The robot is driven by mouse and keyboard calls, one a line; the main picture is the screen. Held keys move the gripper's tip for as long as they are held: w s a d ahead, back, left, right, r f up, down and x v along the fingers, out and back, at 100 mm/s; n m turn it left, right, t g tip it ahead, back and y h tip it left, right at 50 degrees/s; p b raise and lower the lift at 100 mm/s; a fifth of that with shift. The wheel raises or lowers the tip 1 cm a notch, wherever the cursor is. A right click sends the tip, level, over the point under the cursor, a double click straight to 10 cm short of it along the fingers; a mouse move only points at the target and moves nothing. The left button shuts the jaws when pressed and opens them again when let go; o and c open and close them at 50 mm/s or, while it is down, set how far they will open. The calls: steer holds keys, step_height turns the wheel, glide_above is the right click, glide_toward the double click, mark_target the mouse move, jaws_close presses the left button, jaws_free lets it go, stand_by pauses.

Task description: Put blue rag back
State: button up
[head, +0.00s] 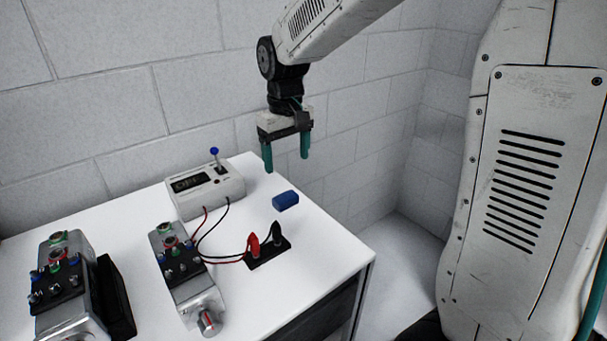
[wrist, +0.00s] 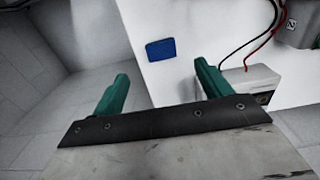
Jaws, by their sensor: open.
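The blue rag (head: 285,200) is a small folded blue block lying on the white table near its right edge. It also shows in the wrist view (wrist: 160,49), ahead of and between the two fingers. My gripper (head: 286,164) hangs above the table's back right part with its green fingers pointing down. It is open and empty, above the rag and apart from it. In the wrist view my gripper's fingers (wrist: 161,82) stand wide apart.
A grey box with a display (head: 205,188) and a blue-tipped lever stands behind left of the rag. Red and black clips (head: 267,247) on a black base stand in front, wired to the box. Two metal servo units (head: 185,270) (head: 70,290) stand left. A wall is behind.

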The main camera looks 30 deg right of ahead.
steer(key=s+d+r+m, duration=0.1)
steer(key=s+r, duration=0.1)
steer(key=s, duration=1.2)
steer(key=s+d+r+m+t, duration=0.1)
steer(key=s+r, duration=0.1)
steer(key=s, duration=1.2)
steer(key=shift+d, duration=0.35)
steer(key=shift+w, duration=0.1)
